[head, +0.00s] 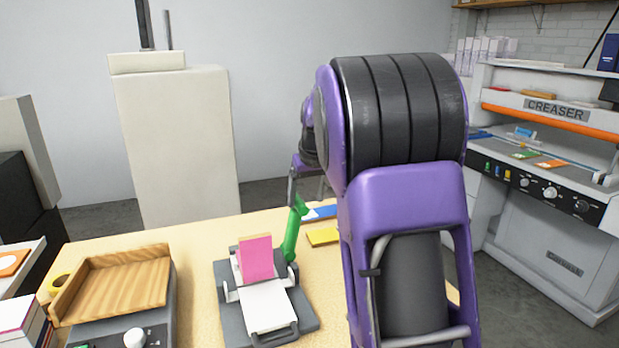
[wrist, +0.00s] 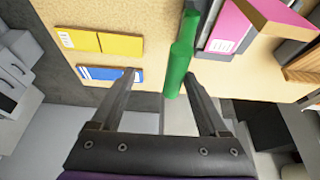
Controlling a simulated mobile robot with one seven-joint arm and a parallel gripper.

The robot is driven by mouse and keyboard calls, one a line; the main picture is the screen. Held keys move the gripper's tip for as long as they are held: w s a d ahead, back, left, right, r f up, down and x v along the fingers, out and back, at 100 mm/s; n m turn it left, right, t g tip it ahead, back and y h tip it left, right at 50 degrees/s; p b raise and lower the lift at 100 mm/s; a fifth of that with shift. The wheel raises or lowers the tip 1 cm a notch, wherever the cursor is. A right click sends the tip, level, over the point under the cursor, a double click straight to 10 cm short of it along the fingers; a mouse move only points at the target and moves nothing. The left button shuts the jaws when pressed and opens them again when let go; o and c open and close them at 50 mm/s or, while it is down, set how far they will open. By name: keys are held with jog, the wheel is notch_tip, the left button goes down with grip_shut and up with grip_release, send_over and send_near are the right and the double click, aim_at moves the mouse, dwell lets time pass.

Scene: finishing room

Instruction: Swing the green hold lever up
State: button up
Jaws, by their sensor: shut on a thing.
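The green hold lever (head: 292,232) stands steeply up at the right side of a small grey press (head: 306,309) on the table, its top leaning slightly right. A pink block (head: 255,257) stands on the press, with a white plate in front. My gripper (head: 294,188) is at the lever's upper end, partly hidden behind my arm. In the wrist view, the green lever (wrist: 181,55) runs down between the two fingers of my gripper (wrist: 161,78), closer to the right finger.
A yellow pad (head: 323,236) and a blue and white card (head: 320,212) lie right of the lever. A wooden tray (head: 120,285) on a grey unit stands left of the press. A creaser machine (head: 555,150) stands beyond the table at right.

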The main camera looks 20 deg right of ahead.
jog(key=v, duration=1.7)
jog(key=shift+s+r+p, duration=0.2)
jog(key=shift+p, duration=0.25)
